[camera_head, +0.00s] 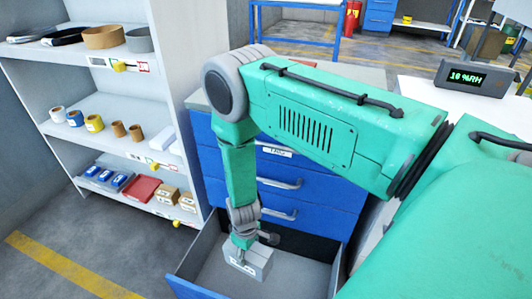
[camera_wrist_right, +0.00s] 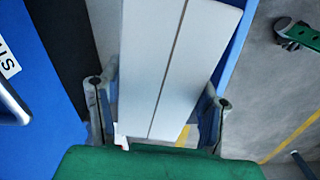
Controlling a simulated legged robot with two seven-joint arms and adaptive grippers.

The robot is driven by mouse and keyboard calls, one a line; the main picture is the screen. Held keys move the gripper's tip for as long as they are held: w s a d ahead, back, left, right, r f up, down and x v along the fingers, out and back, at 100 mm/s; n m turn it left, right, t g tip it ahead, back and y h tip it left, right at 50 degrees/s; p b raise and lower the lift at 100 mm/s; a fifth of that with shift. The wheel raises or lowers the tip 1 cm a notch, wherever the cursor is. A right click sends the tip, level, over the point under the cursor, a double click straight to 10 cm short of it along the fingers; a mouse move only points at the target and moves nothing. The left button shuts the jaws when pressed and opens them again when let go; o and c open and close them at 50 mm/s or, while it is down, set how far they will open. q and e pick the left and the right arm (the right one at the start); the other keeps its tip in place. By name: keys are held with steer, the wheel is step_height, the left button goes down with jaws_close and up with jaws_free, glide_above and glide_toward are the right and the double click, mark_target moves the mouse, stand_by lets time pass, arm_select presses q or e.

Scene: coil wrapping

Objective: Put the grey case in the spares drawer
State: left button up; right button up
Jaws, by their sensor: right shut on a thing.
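The grey case (camera_head: 257,264) is a small pale box with a label. It is within the outline of the open bottom drawer (camera_head: 333,272) of the blue cabinet, towards the drawer's left side. I cannot tell whether it touches the drawer floor. My right gripper (camera_head: 243,256) points down and is shut on the case. In the right wrist view the case (camera_wrist_right: 172,65) fills the middle, with a seam along it, between the two fingers of my right gripper (camera_wrist_right: 160,110). My left gripper is not in view.
Closed blue drawers (camera_head: 300,190) with handles are above the open one. A white shelf unit (camera_head: 185,90) at left holds rolls, cups, boxes and a red item. A white table (camera_head: 440,105) with a humidity display (camera_head: 470,78) is at right. The floor at lower left is clear.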

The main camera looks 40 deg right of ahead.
steer(key=d+f+n+b, duration=0.1)
steer(key=d+f+b, duration=0.2)
steer(key=f, duration=0.6)
steer(key=d+f+n+b, duration=0.1)
steer(key=d+f+b, duration=0.2)
steer(key=f, duration=0.6)
steer(key=shift+w+d+f+b, duration=0.3)
steer(key=shift+d+b, duration=0.05)
steer(key=shift+b, duration=0.5)
steer(key=shift+f+b, duration=1.1)
steer(key=shift+f, duration=1.25)
steer(key=shift+r, duration=0.15)
steer(key=o, duration=1.6)
steer(key=shift+o, duration=0.4)
